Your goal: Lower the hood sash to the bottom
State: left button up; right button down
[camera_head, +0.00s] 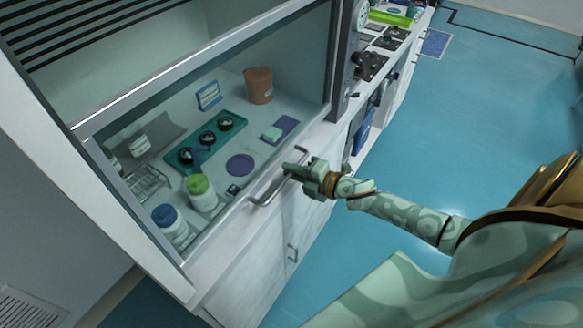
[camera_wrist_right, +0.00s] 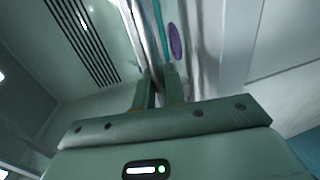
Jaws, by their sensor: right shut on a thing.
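The hood sash (camera_head: 138,100) is a clear glass pane in a light metal frame across the front of the fume hood. Its lower edge looks close to the hood's front ledge; I cannot tell whether they touch. A grey metal bar handle (camera_head: 262,197) stands out at the lower front of the sash. My right gripper (camera_head: 291,170) is shut on the handle near its far end and hides part of it. In the right wrist view, the fingers (camera_wrist_right: 161,88) close around a pale bar. My left gripper is not in view.
Behind the glass are a teal tray (camera_head: 178,157) with black-topped items, a green-lidded jar (camera_head: 201,192), a blue-lidded jar (camera_head: 170,226), a brown container (camera_head: 258,86) and a purple disc (camera_head: 240,165). White cabinets (camera_head: 305,215) stand below. Blue floor (camera_head: 480,100) is clear on the right.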

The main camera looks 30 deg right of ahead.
jog(key=shift+f, duration=0.1)
jog(key=c, duration=1.5)
grip_release()
jog(key=shift+c, duration=0.2)
jog(key=p+v, duration=0.1)
jog(key=v, duration=1.5)
jog(key=shift+s, duration=0.2)
jog(key=shift+d, duration=0.1)
